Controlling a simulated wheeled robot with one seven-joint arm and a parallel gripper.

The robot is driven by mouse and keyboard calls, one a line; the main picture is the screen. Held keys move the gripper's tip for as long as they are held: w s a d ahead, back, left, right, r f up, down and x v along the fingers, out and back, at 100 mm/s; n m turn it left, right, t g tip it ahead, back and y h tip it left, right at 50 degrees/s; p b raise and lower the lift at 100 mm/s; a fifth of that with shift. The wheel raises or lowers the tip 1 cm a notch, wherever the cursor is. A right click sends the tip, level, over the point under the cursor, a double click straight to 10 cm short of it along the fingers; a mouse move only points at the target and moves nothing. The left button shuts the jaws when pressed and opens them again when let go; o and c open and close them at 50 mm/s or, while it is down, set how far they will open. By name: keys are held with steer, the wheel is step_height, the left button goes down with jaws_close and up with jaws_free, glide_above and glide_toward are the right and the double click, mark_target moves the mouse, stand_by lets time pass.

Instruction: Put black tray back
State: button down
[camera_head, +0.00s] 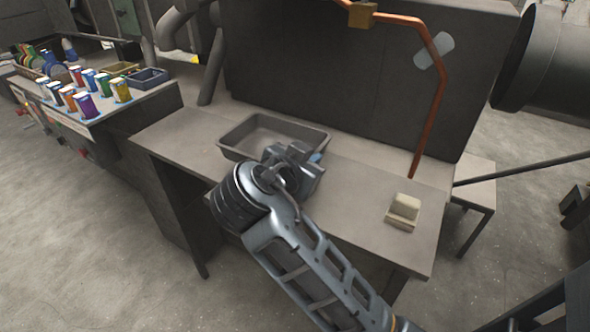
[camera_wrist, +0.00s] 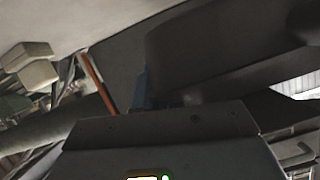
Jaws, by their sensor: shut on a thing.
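The black tray (camera_head: 233,152) is an open, shallow rectangular bin over the back left of the grey table; it looks empty. I cannot tell whether it rests on the tabletop or is slightly above it. My gripper (camera_head: 312,163) is at the tray's near right corner, shut on its rim, and my wrist hides part of that side. In the wrist view the dark tray wall (camera_wrist: 220,45) fills the upper right, with a blue finger (camera_wrist: 143,88) of my gripper against it. The other finger is not clear there.
A pale block (camera_head: 404,208) sits at the table's right; it also shows in the wrist view (camera_wrist: 28,65). A dark panel (camera_head: 350,75) with an orange pipe (camera_head: 440,85) stands behind. The tabletop between tray and block is clear.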

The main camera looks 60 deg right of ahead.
steer(key=w+d+f, duration=0.1)
steer(key=w+f, duration=0.1)
steer(key=w+d, duration=0.1)
steer(key=w, duration=0.1)
steer(key=shift+d+f, duration=0.3)
steer(key=shift+f, duration=2.15)
steer(key=shift+f, duration=0.15)
steer(key=c, duration=1.2)
jaws_free()
steer(key=shift+c, duration=0.2)
